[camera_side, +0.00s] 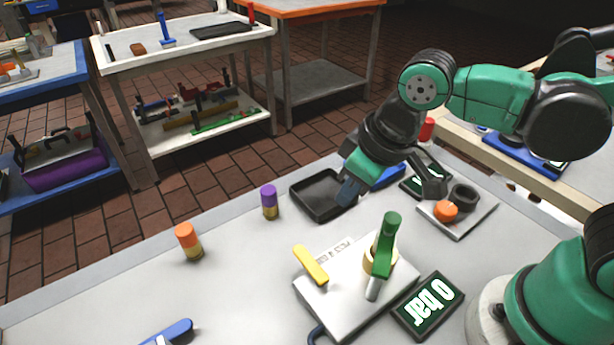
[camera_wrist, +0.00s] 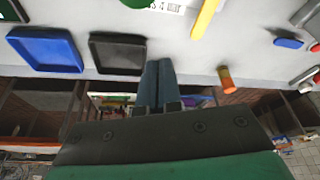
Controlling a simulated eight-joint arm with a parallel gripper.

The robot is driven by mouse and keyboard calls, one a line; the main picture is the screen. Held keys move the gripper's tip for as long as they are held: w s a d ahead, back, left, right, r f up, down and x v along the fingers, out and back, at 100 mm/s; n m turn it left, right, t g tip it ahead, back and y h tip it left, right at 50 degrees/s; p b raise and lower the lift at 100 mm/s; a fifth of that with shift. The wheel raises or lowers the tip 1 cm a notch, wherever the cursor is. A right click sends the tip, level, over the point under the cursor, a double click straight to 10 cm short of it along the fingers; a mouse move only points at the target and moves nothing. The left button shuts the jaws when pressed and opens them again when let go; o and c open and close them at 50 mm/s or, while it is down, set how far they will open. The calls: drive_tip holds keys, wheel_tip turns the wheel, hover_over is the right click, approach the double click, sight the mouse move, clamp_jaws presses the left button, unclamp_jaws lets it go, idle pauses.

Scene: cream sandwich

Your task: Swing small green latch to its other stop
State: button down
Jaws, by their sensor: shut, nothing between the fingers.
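The small green latch (camera_side: 387,238) is on a pale plate (camera_side: 340,307) in the side view. Its green arm leans up from a cream collar, and a grey end points down toward the front. A yellow lever (camera_side: 311,265) is on the same plate, to its left, and also shows at the top of the wrist view (camera_wrist: 205,17). My gripper (camera_side: 347,191) is shut and empty, behind and left of the latch, close to the black tray and apart from the latch. Its closed fingers (camera_wrist: 157,84) show in the wrist view. A green piece at that view's top edge is too cropped to identify.
A black tray (camera_wrist: 117,53) and a blue tray (camera_wrist: 45,50) sit side by side. A dark display (camera_side: 428,305) reads "0 bar". A purple-topped cylinder (camera_side: 269,202) and an orange-topped one (camera_side: 188,242) stand at the left. A plate with an orange knob (camera_side: 445,211) is at the right.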

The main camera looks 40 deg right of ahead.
sight(387, 242)
drive_tip(key=shift+s+d, duration=0.35)
drive_tip(key=shift+s, duration=0.6)
drive_tip(key=shift+s+d, duration=0.3)
drive_tip(key=shift+s, duration=0.6)
